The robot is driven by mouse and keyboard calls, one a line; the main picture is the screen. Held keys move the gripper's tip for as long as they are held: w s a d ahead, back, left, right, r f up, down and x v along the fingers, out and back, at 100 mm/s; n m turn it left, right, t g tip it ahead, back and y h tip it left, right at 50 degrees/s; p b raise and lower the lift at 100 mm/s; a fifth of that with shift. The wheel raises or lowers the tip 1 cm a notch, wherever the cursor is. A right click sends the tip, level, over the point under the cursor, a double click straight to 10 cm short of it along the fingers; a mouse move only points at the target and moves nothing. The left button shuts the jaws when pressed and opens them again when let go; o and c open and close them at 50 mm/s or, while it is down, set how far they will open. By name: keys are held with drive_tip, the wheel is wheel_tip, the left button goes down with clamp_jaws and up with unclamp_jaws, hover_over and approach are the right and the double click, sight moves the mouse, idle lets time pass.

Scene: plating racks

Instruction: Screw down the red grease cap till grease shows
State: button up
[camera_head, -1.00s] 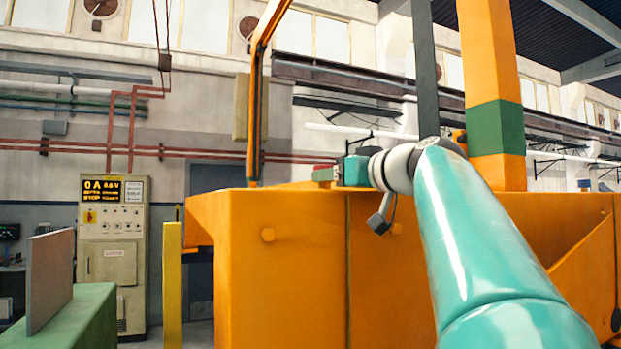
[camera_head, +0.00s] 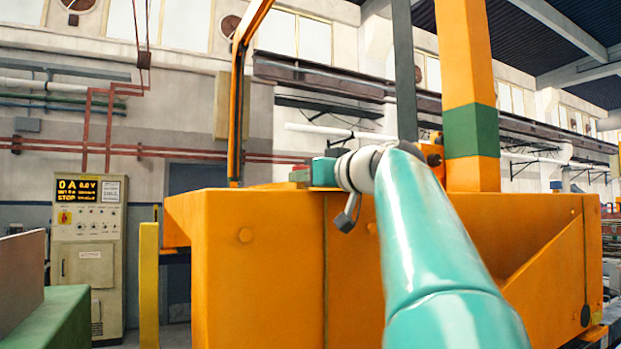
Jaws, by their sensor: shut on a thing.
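A small red piece (camera_head: 300,167), which looks like the grease cap, shows above the top edge of the orange machine body (camera_head: 270,265), at the far end of my arm. My gripper (camera_head: 302,176) is at that piece, small in the view and seen from behind, with the teal hand just to its right. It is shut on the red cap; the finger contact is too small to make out. My teal arm reaches up from the lower right and hides part of the machine. No grease can be made out.
A yellow post (camera_head: 149,285) stands left of the machine. A control cabinet (camera_head: 88,262) with a lit display is behind it. A green block (camera_head: 62,322) with an upright panel (camera_head: 22,275) is at the lower left. An orange column with a green band (camera_head: 471,130) rises at right.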

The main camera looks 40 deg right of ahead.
drive_tip(key=shift+f+m+h, duration=0.1)
drive_tip(key=shift+m+h, duration=0.2)
drive_tip(key=shift+h, duration=0.2)
drive_tip(key=shift+w+a+f+m+g+h, duration=0.15)
drive_tip(key=shift+m+g+h, duration=0.3)
drive_tip(key=shift+m+h, duration=0.5)
drive_tip(key=shift+a+m+g+h, duration=0.15)
drive_tip(key=shift+m+g+h, duration=0.35)
drive_tip(key=shift+h, duration=0.75)
drive_tip(key=shift+w+a+m+g+h, duration=0.15)
drive_tip(key=shift+m+g+h, duration=0.5)
drive_tip(key=shift+m+h, duration=0.3)
drive_tip(key=shift+w+a+m+g+h, duration=0.15)
drive_tip(key=shift+m+g+h, duration=0.5)
drive_tip(key=shift+h, duration=0.5)
drive_tip(key=shift+m+g+h, duration=0.35)
drive_tip(key=shift+m+h, duration=0.1)
drive_tip(key=shift+h, duration=0.05)
drive_tip(key=shift+a, duration=0.1)
drive_tip(key=o, duration=1)
drive_tip(key=shift+s+a+r, duration=0.1)
drive_tip(key=shift+r, duration=0.1)
